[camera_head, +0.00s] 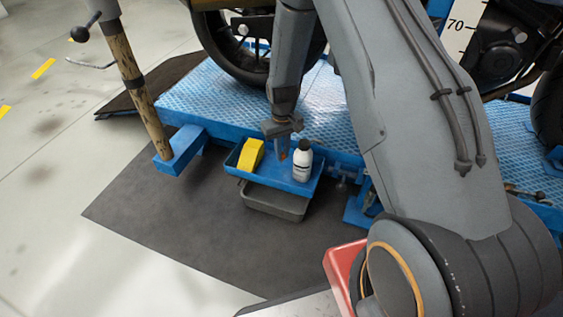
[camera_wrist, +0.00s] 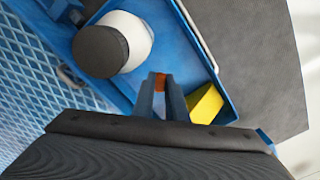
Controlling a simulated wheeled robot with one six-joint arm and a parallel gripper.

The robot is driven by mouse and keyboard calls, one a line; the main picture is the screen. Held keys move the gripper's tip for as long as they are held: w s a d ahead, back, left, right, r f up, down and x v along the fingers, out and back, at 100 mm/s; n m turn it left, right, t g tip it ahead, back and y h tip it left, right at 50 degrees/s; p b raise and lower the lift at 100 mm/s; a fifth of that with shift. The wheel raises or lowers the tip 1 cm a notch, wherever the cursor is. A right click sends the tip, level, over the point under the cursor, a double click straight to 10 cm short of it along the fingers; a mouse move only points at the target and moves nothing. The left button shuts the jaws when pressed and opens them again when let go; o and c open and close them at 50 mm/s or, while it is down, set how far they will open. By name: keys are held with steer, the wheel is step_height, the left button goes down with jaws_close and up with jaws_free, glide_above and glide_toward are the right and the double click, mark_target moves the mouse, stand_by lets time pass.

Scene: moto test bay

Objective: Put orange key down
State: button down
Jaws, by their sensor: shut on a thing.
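The orange key (camera_wrist: 160,82) shows as a small orange piece between my fingertips in the wrist view. My gripper (camera_wrist: 160,92) is shut on it; it also shows in the head view (camera_head: 283,150), pointing down over the blue tray (camera_head: 268,182). In the head view the key is only a small orange spot at the fingertips. Most of the key is hidden by the fingers. I cannot tell whether it touches the tray floor.
A white bottle with a dark cap (camera_head: 302,163) stands in the tray, close right of my gripper. A yellow block (camera_head: 251,155) lies in it to the left. A grey bin (camera_head: 275,203) sits below. The blue lift platform (camera_head: 225,105) carries a motorcycle (camera_head: 262,45) behind.

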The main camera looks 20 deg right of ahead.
steer(key=shift+f+b, duration=0.65)
steer(key=shift+f, duration=1.15)
steer(key=shift+f, duration=0.15)
steer(key=shift+f, duration=0.35)
steer(key=shift+f, duration=0.1)
steer(key=c, duration=1.8)
jaws_free()
steer(key=shift+o, duration=0.2)
